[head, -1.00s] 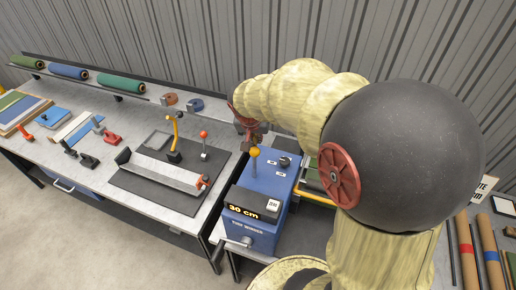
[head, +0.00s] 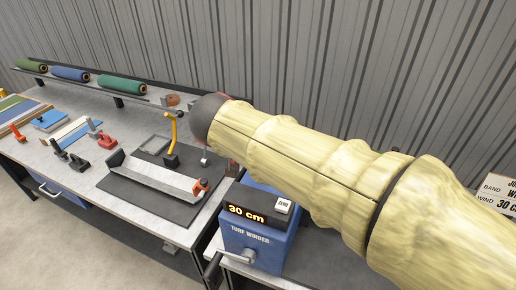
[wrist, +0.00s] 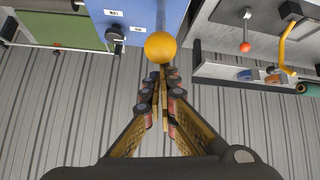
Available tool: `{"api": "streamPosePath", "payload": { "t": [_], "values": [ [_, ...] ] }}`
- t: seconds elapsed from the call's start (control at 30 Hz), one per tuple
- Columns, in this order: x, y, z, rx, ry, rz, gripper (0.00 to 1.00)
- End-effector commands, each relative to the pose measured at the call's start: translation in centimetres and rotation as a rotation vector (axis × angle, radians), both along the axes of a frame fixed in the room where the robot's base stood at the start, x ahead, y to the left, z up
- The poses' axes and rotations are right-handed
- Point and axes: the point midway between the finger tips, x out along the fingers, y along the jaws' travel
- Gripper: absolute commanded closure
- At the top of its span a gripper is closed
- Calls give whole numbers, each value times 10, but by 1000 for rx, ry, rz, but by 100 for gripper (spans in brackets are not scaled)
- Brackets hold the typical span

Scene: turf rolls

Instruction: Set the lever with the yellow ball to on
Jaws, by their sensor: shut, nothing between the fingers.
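The yellow ball (wrist: 161,47) of the lever shows in the wrist view, just beyond my fingertips. Its thin grey rod (wrist: 161,16) runs from the ball over the blue turf winder (wrist: 135,8). My gripper (wrist: 161,76) is shut and empty, its fingertips close to the ball; I cannot tell whether they touch it. In the head view the turf winder (head: 256,240) stands at the centre with a "30 cm" display (head: 247,214). My arm hides the ball and lever there. I cannot tell which setting the lever is in.
A black knob (wrist: 117,32) with small white labels sits on the winder beside the lever. To the left, a bench (head: 85,178) carries a dark mat (head: 152,194) with a metal trough and a yellow-handled lever (head: 171,135). Turf rolls (head: 70,73) lie on a back rail.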

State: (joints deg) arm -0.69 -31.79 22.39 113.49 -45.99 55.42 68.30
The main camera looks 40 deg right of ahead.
Motion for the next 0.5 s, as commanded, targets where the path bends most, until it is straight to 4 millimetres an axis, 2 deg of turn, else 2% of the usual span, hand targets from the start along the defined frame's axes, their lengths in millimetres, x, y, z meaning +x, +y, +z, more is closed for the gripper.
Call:
{"api": "streamPosePath", "payload": {
  "t": [0.5],
  "values": [
    [-10, 16, -3, -9, -8, 0, 100]
  ]
}}
